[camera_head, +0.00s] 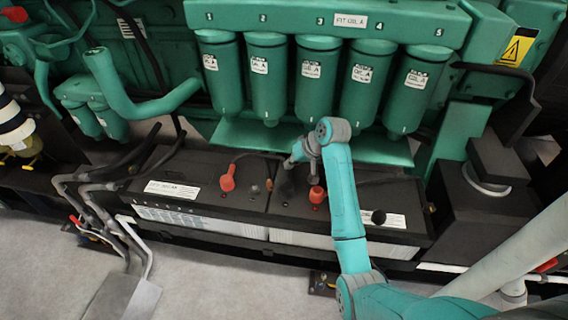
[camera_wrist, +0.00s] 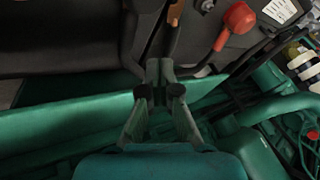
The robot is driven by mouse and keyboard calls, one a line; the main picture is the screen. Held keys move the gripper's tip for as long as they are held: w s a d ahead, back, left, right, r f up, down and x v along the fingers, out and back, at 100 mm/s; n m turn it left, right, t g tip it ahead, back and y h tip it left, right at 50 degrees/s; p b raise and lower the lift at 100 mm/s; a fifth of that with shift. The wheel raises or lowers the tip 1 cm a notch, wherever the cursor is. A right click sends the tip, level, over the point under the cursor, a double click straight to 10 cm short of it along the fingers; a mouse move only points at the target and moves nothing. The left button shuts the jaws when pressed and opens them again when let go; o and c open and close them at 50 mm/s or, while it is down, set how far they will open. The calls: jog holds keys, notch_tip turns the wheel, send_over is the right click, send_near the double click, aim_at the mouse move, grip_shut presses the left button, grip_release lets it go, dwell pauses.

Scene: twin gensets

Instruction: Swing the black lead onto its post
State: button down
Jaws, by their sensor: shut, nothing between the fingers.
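Two black batteries, one on the left (camera_head: 205,166) and one on the right (camera_head: 345,185), stand side by side below the green engine. A black cap (camera_head: 378,216) sits on the right battery's front right; I cannot tell if it is the black lead's end. A dark rounded shape (camera_head: 287,188) below my gripper (camera_head: 291,163) is too unclear to name. A bare-looking dark post (camera_head: 255,190) is near the left battery's inner edge. In the wrist view my gripper (camera_wrist: 163,78) is shut and empty, above the green ledge and the battery's back edge.
Red boots stand on the left battery (camera_head: 227,180) and right battery (camera_head: 316,194); the left one shows with its cable in the wrist view (camera_wrist: 238,18). Several green filters (camera_head: 267,80) hang close behind my arm. A black box (camera_head: 485,190) stands right; open floor (camera_head: 215,290) lies in front.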

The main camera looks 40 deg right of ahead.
aim_at(272, 176)
jog(key=x, duration=0.8)
jog(key=shift+w+f, duration=0.15)
jog(key=shift+f, duration=0.1)
jog(key=shift+w+a+m+h, duration=0.1)
jog(key=shift+a+m+h, duration=0.2)
jog(key=shift+a, duration=0.2)
jog(key=shift+w+a+m, duration=0.2)
jog(key=shift+w+a, duration=0.2)
jog(key=shift+a, duration=0.3)
jog(key=shift+w+a+m, duration=0.2)
jog(key=shift+w+a, duration=0.25)
jog(key=shift+a, duration=0.3)
